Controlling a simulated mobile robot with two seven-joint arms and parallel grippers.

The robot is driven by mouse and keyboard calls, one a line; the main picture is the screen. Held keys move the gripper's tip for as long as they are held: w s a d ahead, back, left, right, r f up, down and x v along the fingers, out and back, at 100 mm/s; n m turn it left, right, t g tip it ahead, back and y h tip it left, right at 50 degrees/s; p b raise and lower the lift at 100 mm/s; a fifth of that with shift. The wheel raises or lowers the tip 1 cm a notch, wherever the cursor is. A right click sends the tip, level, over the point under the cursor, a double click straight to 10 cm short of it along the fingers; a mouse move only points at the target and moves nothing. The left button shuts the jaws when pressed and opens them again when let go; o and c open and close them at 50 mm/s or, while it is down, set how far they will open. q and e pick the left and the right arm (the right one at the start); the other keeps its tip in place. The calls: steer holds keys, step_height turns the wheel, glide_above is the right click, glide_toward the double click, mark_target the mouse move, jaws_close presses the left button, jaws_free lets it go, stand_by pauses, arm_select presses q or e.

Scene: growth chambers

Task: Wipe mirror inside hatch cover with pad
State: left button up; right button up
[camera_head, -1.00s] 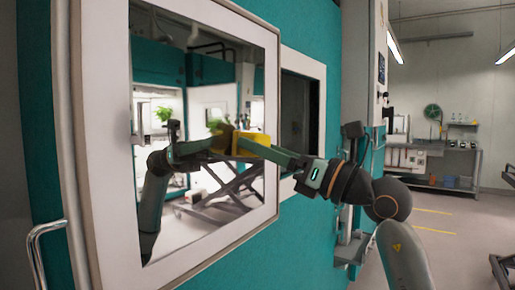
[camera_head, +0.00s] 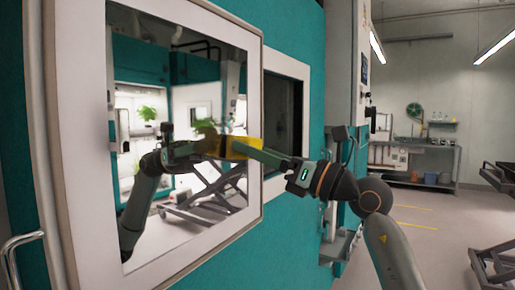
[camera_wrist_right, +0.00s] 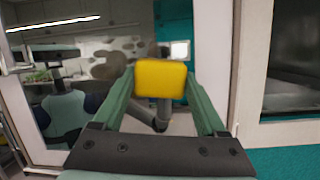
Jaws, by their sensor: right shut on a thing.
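The mirror (camera_head: 185,215) fills a white-framed hatch cover (camera_head: 75,165) that stands open at the left of the head view. The mirror (camera_wrist_right: 100,50) also shows in the wrist view, with grey-brown smudges across its upper part. My right gripper (camera_head: 250,148) is shut on a yellow pad (camera_head: 238,147) at the mirror's right half. In the wrist view the pad (camera_wrist_right: 161,79) sits between the green fingers. The pad is close to the glass; I cannot tell whether it touches. The arm and pad are reflected in the mirror. My left gripper is out of view.
The teal chamber wall (camera_head: 312,105) has a dark, white-framed opening (camera_head: 285,115) right behind the cover. A metal handle (camera_head: 12,262) is at the lower left. Shelving (camera_head: 430,165) stands far off at the right, with open floor before it.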

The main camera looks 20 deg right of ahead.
steer(key=shift+s+a, duration=1)
steer(key=shift+s, duration=0.05)
steer(key=shift+s+a+p, duration=0.4)
steer(key=shift+s+a, duration=0.75)
steer(key=shift+a, duration=0.25)
steer(key=shift+s+a+p, duration=0.35)
steer(key=shift+s+a, duration=0.8)
steer(key=shift+a, duration=0.25)
steer(key=shift+a+r+p, duration=0.1)
steer(key=shift+r+p, duration=0.5)
steer(key=shift+r, duration=0.15)
steer(key=shift+w+d+f, duration=0.15)
steer(key=shift+w+d, duration=1.65)
steer(key=shift+w, duration=0.1)
steer(key=shift+w+d, duration=1.9)
steer(key=shift+d, duration=0.3)
